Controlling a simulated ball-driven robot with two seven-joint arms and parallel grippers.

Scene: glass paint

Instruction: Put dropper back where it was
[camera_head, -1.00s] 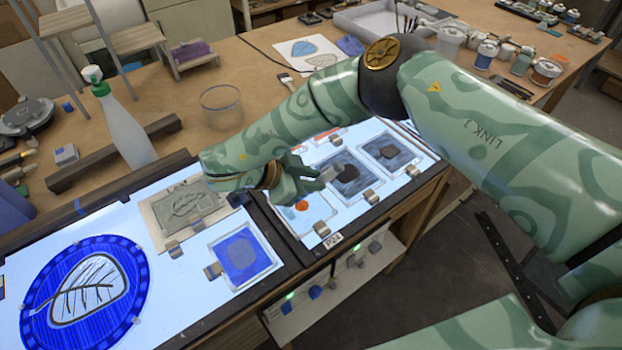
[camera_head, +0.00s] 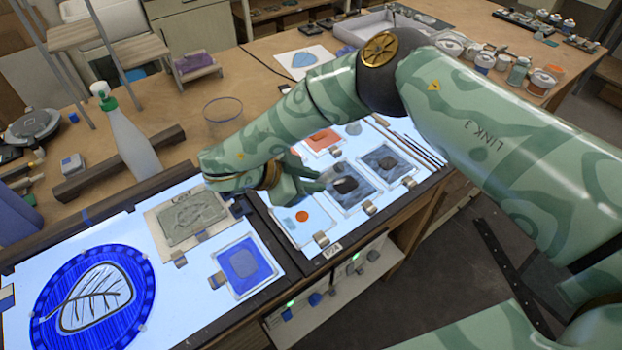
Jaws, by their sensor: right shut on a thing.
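My right gripper (camera_head: 318,180) reaches in from the right, low over the light table's right panel (camera_head: 283,218), beside the left edge of a tile with a dark grey patch (camera_head: 347,188). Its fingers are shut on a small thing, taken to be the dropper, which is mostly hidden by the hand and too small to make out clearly. My left gripper is not in view. Several thin tools (camera_head: 410,140) lie along the panel's right edge; I cannot tell whether any is a dropper.
A white spray bottle with a green top (camera_head: 128,135) stands behind the left panel. A blue round leaf panel (camera_head: 95,300), a grey relief tile (camera_head: 192,217) and a blue tile (camera_head: 243,265) lie on the left. A clear glass (camera_head: 223,112) stands behind my forearm. Paint jars (camera_head: 485,62) crowd the back right.

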